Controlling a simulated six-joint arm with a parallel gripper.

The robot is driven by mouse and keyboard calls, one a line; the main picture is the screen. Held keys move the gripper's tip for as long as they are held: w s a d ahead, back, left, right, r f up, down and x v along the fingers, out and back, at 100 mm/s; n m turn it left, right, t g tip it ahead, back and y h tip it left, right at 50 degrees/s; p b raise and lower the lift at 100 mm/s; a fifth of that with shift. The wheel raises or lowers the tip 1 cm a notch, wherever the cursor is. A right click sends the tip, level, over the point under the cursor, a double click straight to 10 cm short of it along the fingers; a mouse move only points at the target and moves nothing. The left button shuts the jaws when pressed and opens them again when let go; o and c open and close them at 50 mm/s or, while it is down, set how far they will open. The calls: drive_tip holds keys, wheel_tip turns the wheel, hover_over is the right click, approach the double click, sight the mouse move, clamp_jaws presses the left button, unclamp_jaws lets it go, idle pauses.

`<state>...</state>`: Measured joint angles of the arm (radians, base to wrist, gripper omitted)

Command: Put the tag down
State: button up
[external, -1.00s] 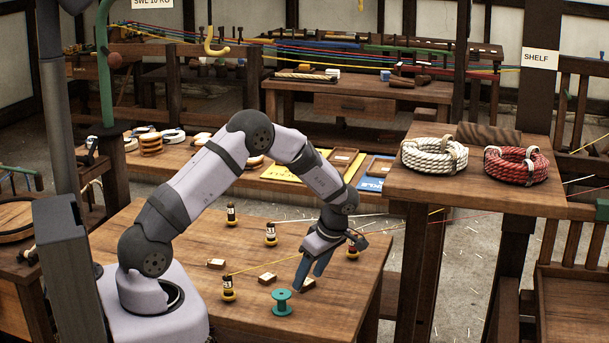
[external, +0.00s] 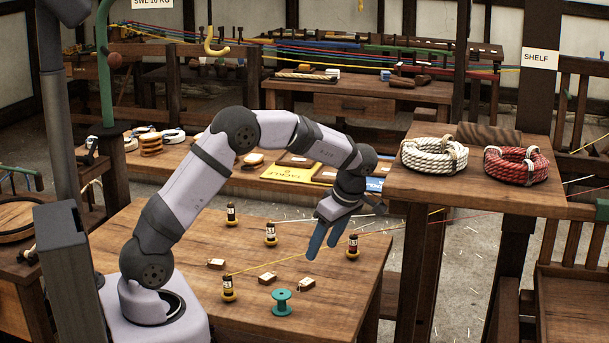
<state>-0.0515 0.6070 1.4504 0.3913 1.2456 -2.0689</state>
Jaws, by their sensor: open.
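Three small wooden tags lie flat on the table (external: 165,235). One tag (external: 307,283) lies at the right, beside the teal spool (external: 281,302). Another tag (external: 267,278) lies left of it, and a third tag (external: 216,264) lies further left. My gripper (external: 321,250) is open and empty. Its blue fingers point down, above the table and apart from the right tag.
Several bobbins stand upright on the table, among them a yellow one (external: 228,287) and a dark red one (external: 352,247). A yellow thread runs from the yellow bobbin to the right, close to my fingers. The shelf (external: 470,190) at the right holds a white rope coil (external: 434,156) and a red rope coil (external: 516,165).

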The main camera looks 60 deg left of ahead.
drive_tip(key=s+d+f+m+h, duration=0.1)
drive_tip(key=s+d+m, duration=0.2)
drive_tip(key=s+m, duration=0.4)
drive_tip(key=s+d+f+m+t+h, duration=0.1)
drive_tip(key=s+d+m, duration=0.3)
drive_tip(key=s+m, duration=0.4)
drive_tip(key=s+d+f+m+h, duration=0.2)
drive_tip(key=s+d+m, duration=0.2)
drive_tip(key=s+m, duration=0.3)
drive_tip(key=shift+s+d+m+t, duration=0.25)
drive_tip(key=shift+m+t, duration=0.05)
drive_tip(key=shift+t, duration=0.1)
drive_tip(key=shift+r, duration=0.1)
wheel_tip(320, 180, up, 6)
drive_tip(key=p, duration=0.6)
drive_tip(key=shift+o, duration=0.5)
drive_tip(key=shift+a, duration=0.1)
